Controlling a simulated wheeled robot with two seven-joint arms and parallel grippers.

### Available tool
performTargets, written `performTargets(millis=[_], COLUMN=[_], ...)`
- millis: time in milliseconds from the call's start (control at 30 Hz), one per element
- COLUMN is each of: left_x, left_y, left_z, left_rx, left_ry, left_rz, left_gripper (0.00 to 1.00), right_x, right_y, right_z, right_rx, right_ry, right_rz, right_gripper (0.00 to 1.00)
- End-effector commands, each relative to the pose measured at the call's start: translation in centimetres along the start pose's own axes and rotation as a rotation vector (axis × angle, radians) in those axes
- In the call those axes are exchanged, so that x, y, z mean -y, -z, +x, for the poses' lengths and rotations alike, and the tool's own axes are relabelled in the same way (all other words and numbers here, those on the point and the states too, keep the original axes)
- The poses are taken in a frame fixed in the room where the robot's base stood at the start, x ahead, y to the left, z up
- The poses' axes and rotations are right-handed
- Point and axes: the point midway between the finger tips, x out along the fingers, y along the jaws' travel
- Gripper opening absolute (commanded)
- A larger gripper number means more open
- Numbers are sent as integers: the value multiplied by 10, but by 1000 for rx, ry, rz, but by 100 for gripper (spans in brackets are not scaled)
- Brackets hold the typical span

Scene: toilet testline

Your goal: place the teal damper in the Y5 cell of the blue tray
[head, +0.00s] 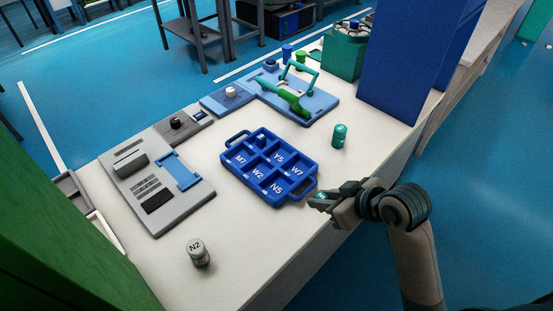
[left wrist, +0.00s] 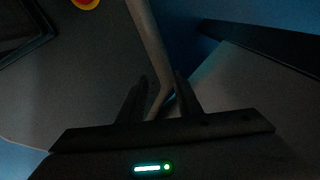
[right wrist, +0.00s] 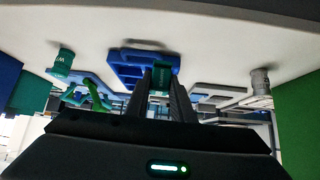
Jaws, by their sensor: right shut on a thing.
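The blue tray (head: 225,158) lies on the table, with labelled cells; the Y5 cell (head: 279,158) is in its back row and looks empty. My right gripper (head: 319,197) is just right of the tray's front corner, shut on a teal damper (right wrist: 162,76). Only a small teal part of it shows in the head view. The tray also shows beyond the fingers in the right wrist view (right wrist: 128,72). My left gripper (left wrist: 161,95) is out of the head view; its fingers are apart and nothing shows held between them.
A second teal cylinder (head: 340,136), marked W7 in the right wrist view (right wrist: 63,62), stands behind my right gripper. A grey N2 cylinder (head: 199,252) stands at the front. A grey panel (head: 150,215) lies left of the tray. A tall blue box (head: 405,70) stands at the back right.

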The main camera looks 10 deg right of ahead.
Motion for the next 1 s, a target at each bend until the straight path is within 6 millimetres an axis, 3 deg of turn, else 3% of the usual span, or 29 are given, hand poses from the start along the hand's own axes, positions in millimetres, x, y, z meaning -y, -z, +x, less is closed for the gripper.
performTargets(millis=[167, 233, 467, 667, 1000], left_x=[0, 0, 0, 0, 2], left_y=[1, 2, 2, 2, 4], left_z=[0, 0, -3, -10, -28], left_rx=[-1, -2, -2, -2, -1], left_ry=[0, 0, 0, 0, 1], left_rz=[0, -1, -1, -1, 0], left_gripper=[31, 40, 40, 40, 40], right_x=[0, 0, -1, -4, -18], right_y=[0, 0, 10, 38, 109], right_z=[0, 0, 8, 32, 98], right_rx=[0, 0, -1, -1, 2], right_ry=[0, 0, 7, 29, 72], right_rz=[0, 0, -10, -33, -79], right_gripper=[0, 0, 0, 0, 0])
